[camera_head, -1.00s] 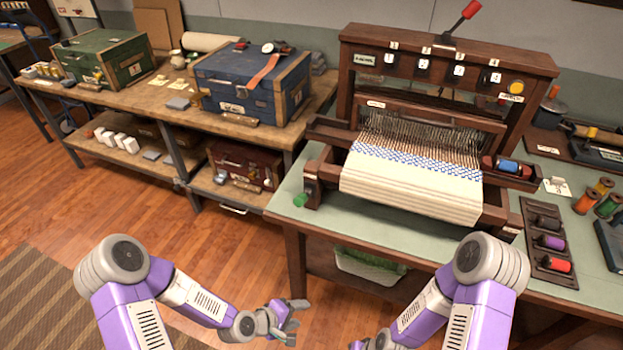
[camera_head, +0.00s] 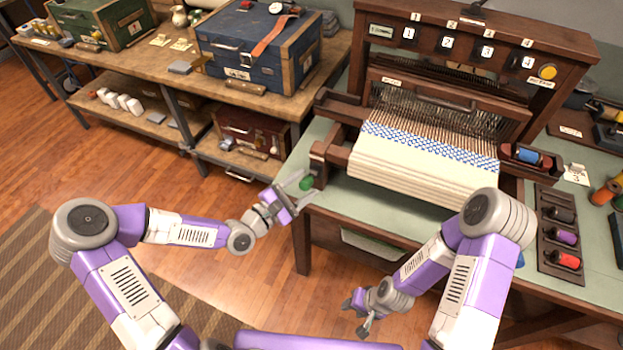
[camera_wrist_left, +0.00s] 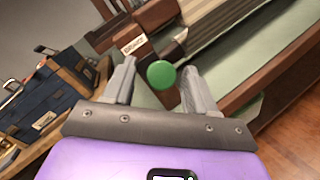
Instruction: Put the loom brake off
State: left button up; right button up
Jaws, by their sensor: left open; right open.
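The loom (camera_head: 440,120) stands on a pale green table, with cream and blue cloth on its front. A green round knob (camera_head: 306,183) sits at the loom's front left corner; in the left wrist view the green knob (camera_wrist_left: 161,74) lies between the fingertips, beside a labelled plate (camera_wrist_left: 133,45) whose text is blurred. My left gripper (camera_head: 297,184) is open around the knob's position; I cannot tell whether the fingers touch it. My right gripper (camera_head: 361,309) is open and empty, low in front of the table.
A blue chest (camera_head: 250,60) and a green chest (camera_head: 105,22) stand on a wooden bench at the left. A rack of bobbins (camera_head: 560,235) lies on the table right of the loom. The floor in front is clear.

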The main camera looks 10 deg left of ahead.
aim_at(311, 178)
pick_arm(q)
jog(key=shift+x, duration=1.75)
grip_shut()
